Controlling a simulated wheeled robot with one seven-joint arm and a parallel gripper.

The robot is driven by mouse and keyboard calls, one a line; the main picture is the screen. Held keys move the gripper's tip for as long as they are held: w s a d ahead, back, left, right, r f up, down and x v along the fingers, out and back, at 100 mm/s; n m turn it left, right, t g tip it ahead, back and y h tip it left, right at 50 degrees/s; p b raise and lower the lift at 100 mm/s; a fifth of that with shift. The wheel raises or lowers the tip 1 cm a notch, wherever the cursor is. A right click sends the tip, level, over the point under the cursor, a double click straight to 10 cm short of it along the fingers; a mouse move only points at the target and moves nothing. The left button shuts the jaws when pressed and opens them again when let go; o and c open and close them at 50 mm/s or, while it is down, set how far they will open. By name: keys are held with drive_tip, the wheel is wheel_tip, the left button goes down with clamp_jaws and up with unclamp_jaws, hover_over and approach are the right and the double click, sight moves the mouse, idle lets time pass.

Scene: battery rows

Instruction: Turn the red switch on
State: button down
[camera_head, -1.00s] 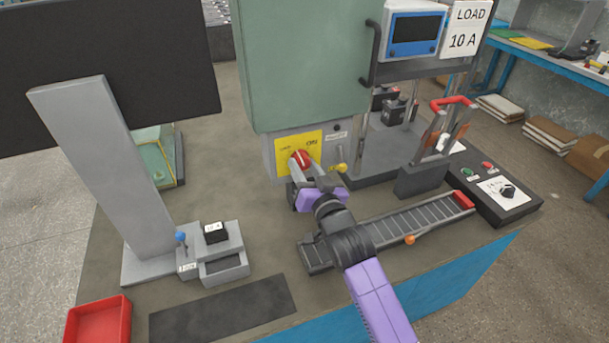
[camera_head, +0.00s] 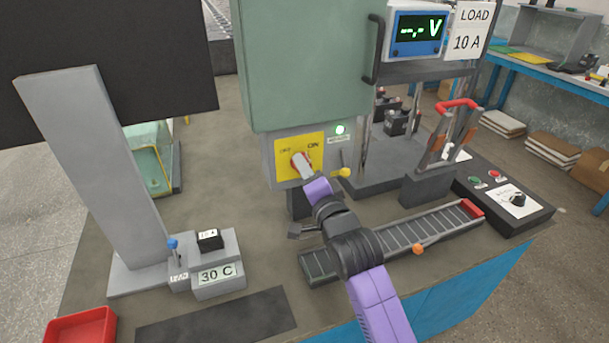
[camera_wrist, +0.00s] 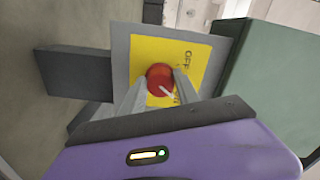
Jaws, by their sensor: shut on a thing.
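The red switch (camera_head: 296,161) is a round knob on a yellow plate (camera_head: 286,172) marked OFF and ON, on the front of the grey box under the green cabinet (camera_head: 300,75). My gripper (camera_head: 304,166) is at the knob and covers part of it. In the wrist view the red knob (camera_wrist: 160,79) sits between the two grey fingers of my gripper (camera_wrist: 160,88), which is shut on it. The blue meter (camera_head: 418,33) shows green characters ending in V.
A small yellow-knobbed lever (camera_head: 344,172) stands just right of the plate. A ribbed track (camera_head: 440,226) with an orange knob lies at the right, beside a black control panel (camera_head: 503,199). A grey unit (camera_head: 217,275) reads 30 C. A red tray (camera_head: 82,327) is at the front left.

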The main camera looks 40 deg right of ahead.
drive_tip(key=shift+m+b, duration=0.3)
drive_tip(key=shift+m, duration=0.6)
drive_tip(key=c, duration=0.9)
unclamp_jaws()
drive_tip(key=v, duration=0.8)
drive_tip(key=shift+b, duration=0.35)
drive_tip(key=shift+w, duration=0.1)
